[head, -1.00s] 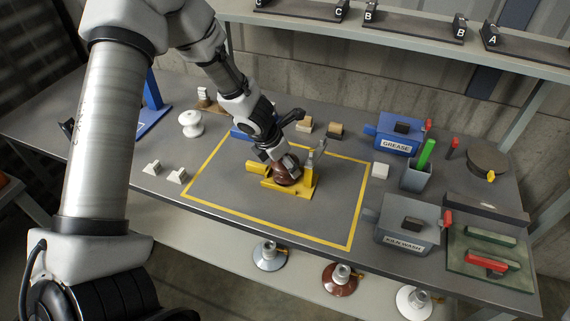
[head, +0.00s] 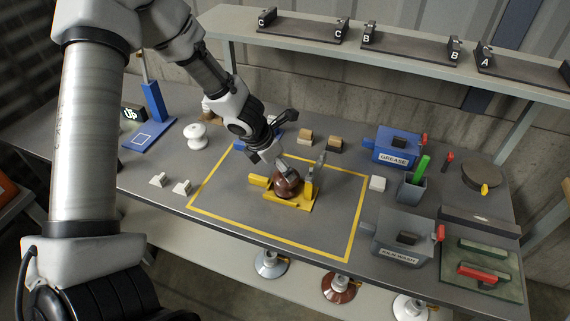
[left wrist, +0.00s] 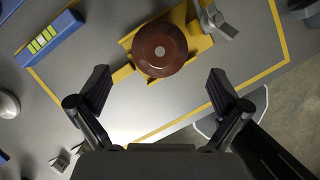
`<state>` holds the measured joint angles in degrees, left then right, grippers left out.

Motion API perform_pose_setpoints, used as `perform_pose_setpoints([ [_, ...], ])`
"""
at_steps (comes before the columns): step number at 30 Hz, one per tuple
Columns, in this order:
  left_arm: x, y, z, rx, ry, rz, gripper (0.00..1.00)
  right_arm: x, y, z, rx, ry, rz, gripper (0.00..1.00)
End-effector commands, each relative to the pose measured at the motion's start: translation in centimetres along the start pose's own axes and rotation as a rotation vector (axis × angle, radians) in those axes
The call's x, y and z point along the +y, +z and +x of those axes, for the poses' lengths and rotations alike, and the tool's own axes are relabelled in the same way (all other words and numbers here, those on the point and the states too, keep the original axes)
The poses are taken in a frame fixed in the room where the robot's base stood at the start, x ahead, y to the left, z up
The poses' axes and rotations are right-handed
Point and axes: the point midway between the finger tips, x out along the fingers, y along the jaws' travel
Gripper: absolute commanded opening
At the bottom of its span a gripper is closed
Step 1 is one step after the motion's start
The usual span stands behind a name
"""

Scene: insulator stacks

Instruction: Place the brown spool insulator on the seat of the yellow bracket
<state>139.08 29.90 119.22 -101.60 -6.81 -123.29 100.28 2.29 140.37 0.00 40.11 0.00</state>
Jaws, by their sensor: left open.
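The brown spool insulator (head: 286,182) sits on the yellow bracket (head: 300,202), inside the yellow-outlined area of the table. In the left wrist view the insulator (left wrist: 160,50) shows its round top with a pale centre spot, and the yellow bracket (left wrist: 203,43) shows around it. My left gripper (head: 278,160) is just behind and above the insulator in the head view. In the left wrist view my left gripper (left wrist: 160,88) is open, its two fingers apart with nothing between them. The insulator lies beyond the fingertips. My right gripper is not in view.
A white spool insulator (head: 197,136) and small white blocks (head: 182,187) stand at the left. The blue GREASE box (head: 397,147), grey KILN WASH box (head: 402,240) and a grey cup (head: 411,188) stand at the right. A grey clamp lever (head: 320,165) rises beside the bracket.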

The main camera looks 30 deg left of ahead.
Motion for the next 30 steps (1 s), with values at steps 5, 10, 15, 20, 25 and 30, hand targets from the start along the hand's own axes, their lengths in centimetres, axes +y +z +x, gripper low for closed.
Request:
perform_pose_setpoints([
  [5, 0.0, 0.3, -4.7, -0.002, -0.002, -0.003, 1.00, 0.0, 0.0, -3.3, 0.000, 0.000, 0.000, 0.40],
  [10, 0.0, 0.0, -5.6, 0.000, 0.000, -0.001, 1.00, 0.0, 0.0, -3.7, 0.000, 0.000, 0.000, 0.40],
  [15, 0.0, 0.0, -5.5, 0.001, 0.000, 0.000, 1.00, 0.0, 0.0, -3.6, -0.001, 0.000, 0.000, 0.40],
  [20, 0.0, 0.0, -5.5, 0.001, 0.000, 0.000, 1.00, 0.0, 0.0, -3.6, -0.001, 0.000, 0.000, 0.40],
  [25, 0.0, 0.0, -5.5, 0.001, 0.000, 0.000, 1.00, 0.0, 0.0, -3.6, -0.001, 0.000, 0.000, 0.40],
  [30, 0.0, 0.0, -5.5, 0.001, 0.000, 0.000, 1.00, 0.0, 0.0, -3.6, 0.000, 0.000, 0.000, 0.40],
])
